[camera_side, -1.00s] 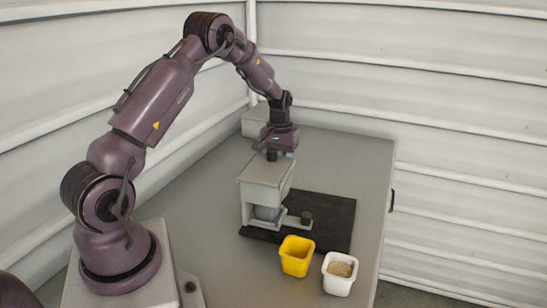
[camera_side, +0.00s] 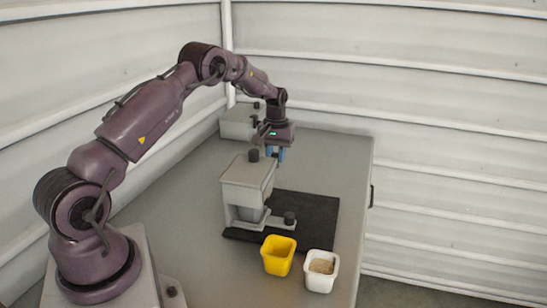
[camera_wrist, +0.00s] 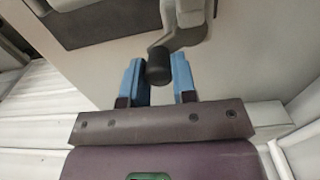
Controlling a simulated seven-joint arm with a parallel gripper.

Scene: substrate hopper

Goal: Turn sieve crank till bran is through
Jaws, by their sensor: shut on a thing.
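In the wrist view a black crank knob (camera_wrist: 159,65) sits between the two blue fingers of my gripper (camera_wrist: 157,72), which is shut on it. A grey arm (camera_wrist: 185,38) runs up from the knob. In the side view my gripper (camera_side: 276,156) points down just beyond the right edge of the grey hopper (camera_side: 247,180); the gripped knob cannot be made out there. A white cup (camera_side: 310,281) holds tan bran; whether bran is inside the hopper is hidden.
A yellow cup (camera_side: 266,266) stands left of the white cup, in front of the dark mat (camera_side: 316,208) under the hopper. A grey box (camera_side: 236,123) stands at the back. The table (camera_side: 345,165) is clear to the right. Ribbed white walls close in behind.

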